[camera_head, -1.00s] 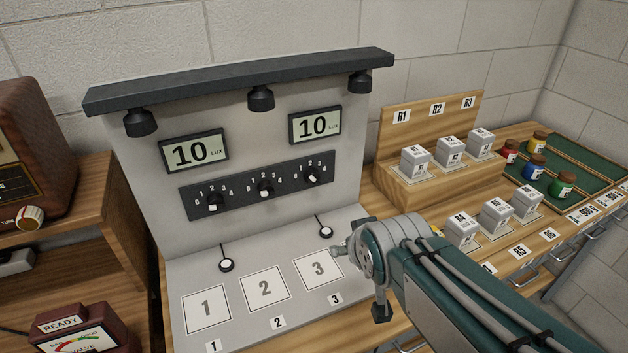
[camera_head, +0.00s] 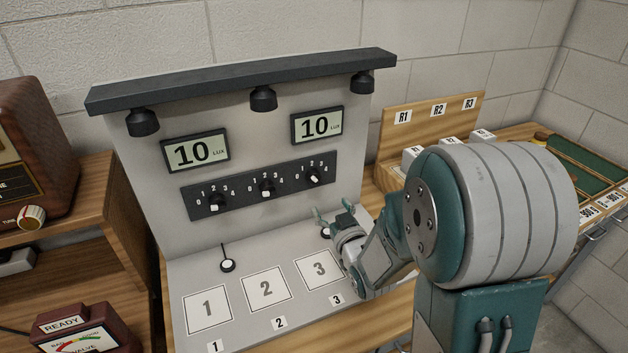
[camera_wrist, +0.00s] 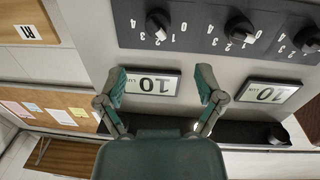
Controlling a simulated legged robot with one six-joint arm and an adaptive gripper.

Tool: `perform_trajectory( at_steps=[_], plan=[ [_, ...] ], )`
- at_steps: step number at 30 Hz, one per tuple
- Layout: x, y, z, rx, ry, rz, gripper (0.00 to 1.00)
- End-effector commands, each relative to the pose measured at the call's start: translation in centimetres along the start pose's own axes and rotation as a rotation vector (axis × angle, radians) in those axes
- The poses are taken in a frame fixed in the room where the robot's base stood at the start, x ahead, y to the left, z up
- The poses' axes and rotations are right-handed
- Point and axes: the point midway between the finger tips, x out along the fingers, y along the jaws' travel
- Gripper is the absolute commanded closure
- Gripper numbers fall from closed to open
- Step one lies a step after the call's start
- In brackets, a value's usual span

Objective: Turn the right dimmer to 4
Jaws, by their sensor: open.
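The right dimmer (camera_head: 313,177) is a small dark knob with a white mark, at the right end of a black strip (camera_head: 240,188) numbered 0 to 4 around each knob. Its exact setting is hard to read. In the wrist view, which is upside down, the right dimmer (camera_wrist: 158,22) is at top left. My gripper (camera_head: 332,211) is open and empty, in front of the panel, lower than the right dimmer and apart from it in the head view. In the wrist view its spread fingers (camera_wrist: 162,82) frame the right lux display (camera_wrist: 152,82).
Two other dimmers, left (camera_head: 214,203) and middle (camera_head: 266,189), share the strip. The left display (camera_head: 195,152) and right display (camera_head: 317,125) both read 10. A lamp bar (camera_head: 245,80) overhangs the panel. Numbered pads (camera_head: 267,288) lie below; a wooden rack (camera_head: 390,135) stands right.

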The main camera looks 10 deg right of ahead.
Motion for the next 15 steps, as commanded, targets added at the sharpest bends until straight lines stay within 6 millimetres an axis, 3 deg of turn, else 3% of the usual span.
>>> perform_trajectory(
  at_steps=[15],
  plan=[
    [8.4,-0.1,0.0,0.0,0.001,-0.001,0.13]
  ],
)
